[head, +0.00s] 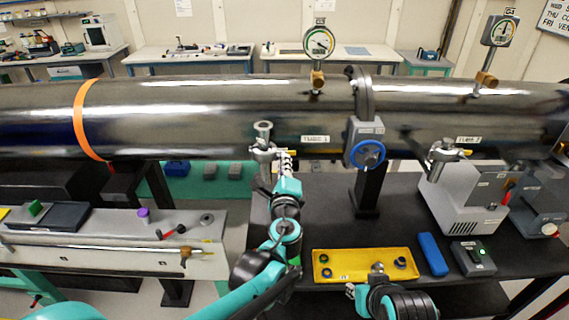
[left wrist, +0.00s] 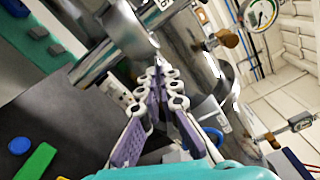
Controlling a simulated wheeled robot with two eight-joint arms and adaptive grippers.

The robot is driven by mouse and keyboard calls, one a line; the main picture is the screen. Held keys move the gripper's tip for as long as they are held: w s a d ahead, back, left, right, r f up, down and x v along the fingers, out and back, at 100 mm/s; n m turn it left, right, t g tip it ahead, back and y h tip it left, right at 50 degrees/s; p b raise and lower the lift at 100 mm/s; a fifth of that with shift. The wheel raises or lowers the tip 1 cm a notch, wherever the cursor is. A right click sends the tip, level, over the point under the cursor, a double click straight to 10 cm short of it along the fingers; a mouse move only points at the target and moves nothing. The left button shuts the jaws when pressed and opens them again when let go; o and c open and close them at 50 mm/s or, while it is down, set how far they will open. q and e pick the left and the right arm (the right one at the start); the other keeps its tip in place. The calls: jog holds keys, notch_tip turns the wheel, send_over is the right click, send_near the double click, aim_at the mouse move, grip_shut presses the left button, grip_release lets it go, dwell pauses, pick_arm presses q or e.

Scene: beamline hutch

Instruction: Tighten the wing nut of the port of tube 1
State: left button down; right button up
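Tube 1 is the left part of the long dark steel pipe, with its label (head: 315,139). Its port (head: 263,140) is a small metal flanged fitting with a clamp on the pipe's front; the wing nut is too small to pick out. The metal fitting also shows in the left wrist view (left wrist: 125,35). My left gripper (head: 286,160) is just right of and below the port. In the left wrist view its fingertips (left wrist: 161,74) lie close together near the fitting; contact and any grip are unclear.
The yellow tray (head: 330,266) holds small rings and a fitting. A blue block (head: 433,254) and a dark box with a green light (head: 473,257) lie right of it. A blue-handled valve (head: 366,150) and a pressure gauge (head: 319,42) are right of the port.

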pick_arm(q)
jog(key=shift+f+m, duration=0.1)
jog(key=shift+m, duration=0.8)
jog(key=shift+s, duration=0.1)
jog(key=c, duration=2)
grip_release()
jog(key=shift+c, duration=0.2)
jog(key=s, duration=1.2)
